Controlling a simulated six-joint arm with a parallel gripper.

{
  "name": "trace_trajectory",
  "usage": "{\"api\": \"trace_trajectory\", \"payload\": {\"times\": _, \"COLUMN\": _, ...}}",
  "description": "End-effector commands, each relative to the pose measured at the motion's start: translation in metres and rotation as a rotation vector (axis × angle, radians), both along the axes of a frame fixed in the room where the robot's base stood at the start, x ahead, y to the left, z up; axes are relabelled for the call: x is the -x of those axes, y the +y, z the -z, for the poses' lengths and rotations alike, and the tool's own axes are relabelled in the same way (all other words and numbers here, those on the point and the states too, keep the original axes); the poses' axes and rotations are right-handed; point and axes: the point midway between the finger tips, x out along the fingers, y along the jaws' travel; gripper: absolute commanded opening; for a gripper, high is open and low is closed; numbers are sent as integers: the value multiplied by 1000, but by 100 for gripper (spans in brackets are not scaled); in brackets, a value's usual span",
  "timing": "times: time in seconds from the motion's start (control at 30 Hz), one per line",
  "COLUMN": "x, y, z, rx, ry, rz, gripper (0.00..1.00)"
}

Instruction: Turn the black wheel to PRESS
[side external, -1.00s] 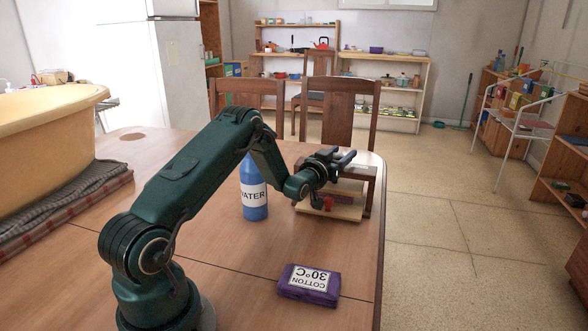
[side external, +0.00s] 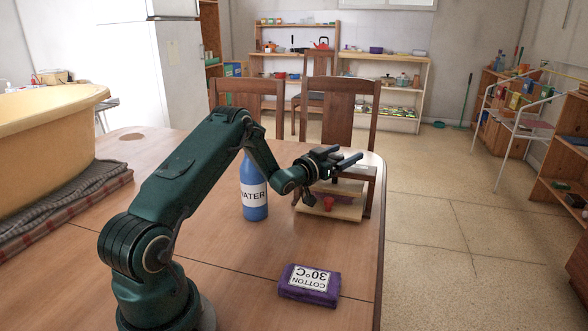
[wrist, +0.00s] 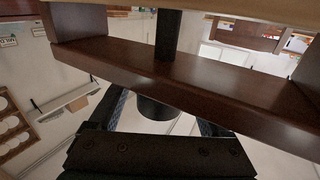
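A wooden stand (side external: 345,209) with a pale base, dark frame and a red part (side external: 328,204) stands near the table's right edge. My gripper (side external: 350,154) is over its upper part, with its fingers apart. In the wrist view, the stand's dark wooden bar (wrist: 190,85) crosses the picture, with a black post (wrist: 167,35) at it. A black round part (wrist: 158,108), likely the wheel, shows partly below the bar, between the open fingers of my gripper (wrist: 160,115). I cannot tell whether they touch it. No PRESS mark is readable.
A blue WATER bottle (side external: 254,190) stands close to my forearm, left of the stand. A purple COTTON 30°C packet (side external: 309,284) lies in front. Wooden chairs (side external: 350,110) are behind the table. The table front between bottle and packet is clear.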

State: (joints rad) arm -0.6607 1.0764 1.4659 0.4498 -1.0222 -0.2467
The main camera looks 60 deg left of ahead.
Motion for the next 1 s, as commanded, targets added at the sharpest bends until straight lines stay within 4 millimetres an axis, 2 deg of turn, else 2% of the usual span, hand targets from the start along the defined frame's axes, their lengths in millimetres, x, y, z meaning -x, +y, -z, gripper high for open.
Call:
{"api": "trace_trajectory", "payload": {"times": 0.27, "x": 5, "y": -1, "z": 1, "rx": 2, "ry": 3, "rz": -1, "gripper": 82}}
{"api": "trace_trajectory", "payload": {"times": 0.7, "x": 43, "y": -12, "z": 1, "rx": 1, "ry": 2, "rz": -1, "gripper": 82}}
{"api": "trace_trajectory", "payload": {"times": 1.0, "x": 50, "y": -14, "z": 0, "rx": 0, "ry": 0, "rz": -1, "gripper": 82}}
